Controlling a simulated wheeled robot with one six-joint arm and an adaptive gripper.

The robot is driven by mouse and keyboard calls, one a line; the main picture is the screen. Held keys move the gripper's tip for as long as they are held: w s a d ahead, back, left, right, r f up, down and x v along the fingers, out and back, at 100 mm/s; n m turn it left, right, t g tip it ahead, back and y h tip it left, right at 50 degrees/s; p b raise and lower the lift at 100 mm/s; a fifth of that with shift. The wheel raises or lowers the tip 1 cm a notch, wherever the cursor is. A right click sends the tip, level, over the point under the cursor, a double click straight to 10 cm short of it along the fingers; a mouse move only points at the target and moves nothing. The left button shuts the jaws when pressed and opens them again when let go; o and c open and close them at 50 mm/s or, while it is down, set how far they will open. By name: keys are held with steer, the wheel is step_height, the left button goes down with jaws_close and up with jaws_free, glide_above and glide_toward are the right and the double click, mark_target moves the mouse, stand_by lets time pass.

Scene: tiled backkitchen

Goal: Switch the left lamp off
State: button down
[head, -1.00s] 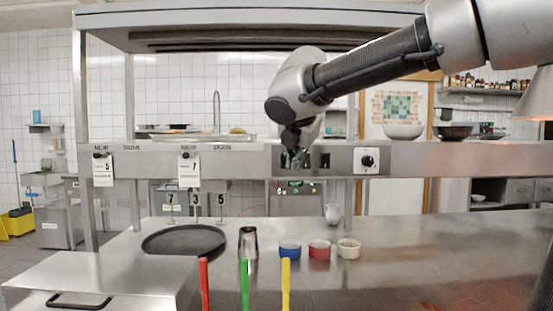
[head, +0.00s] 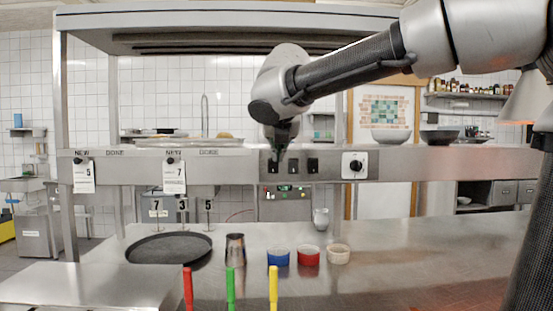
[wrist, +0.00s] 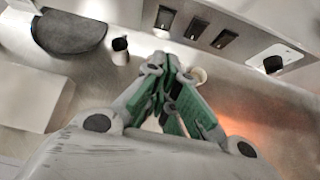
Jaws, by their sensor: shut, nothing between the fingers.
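A steel panel on the shelf's front edge carries three black rocker switches in a row: the left switch (head: 272,166), the middle switch (head: 293,166) and the right switch (head: 313,166). My gripper (head: 279,152) is shut and empty, close to the left switch and partly over its top in the head view. In the wrist view the green-padded gripper (wrist: 172,68) points toward the panel, with the left switch (wrist: 165,18) beyond its tips. I cannot tell whether it touches. One lamp shade (head: 525,97) hangs at the far right; no other lamp is clearly visible.
A white plate with a black dial (head: 355,165) sits right of the switches. Below, the steel counter (head: 400,255) holds a dark round tray (head: 168,236), a metal cup (head: 235,249) and small bowls (head: 308,255). Order tags (head: 174,177) hang on the shelf edge.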

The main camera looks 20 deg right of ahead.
mark_target(275, 165)
steer(key=x, duration=0.3)
steer(key=r+x, duration=0.1)
steer(key=x, duration=0.3)
steer(key=w+x, duration=0.1)
steer(key=x, duration=0.3)
steer(key=shift+w+d+r, duration=0.15)
steer(key=shift+w, duration=0.15)
steer(key=shift+w+d+r, duration=0.1)
steer(key=shift+w, duration=0.45)
steer(key=shift+w+d+r, duration=0.1)
steer(key=shift+w+r, duration=0.1)
steer(key=shift+w, duration=0.15)
steer(key=shift+r, duration=0.15)
steer(key=shift+r, duration=0.65)
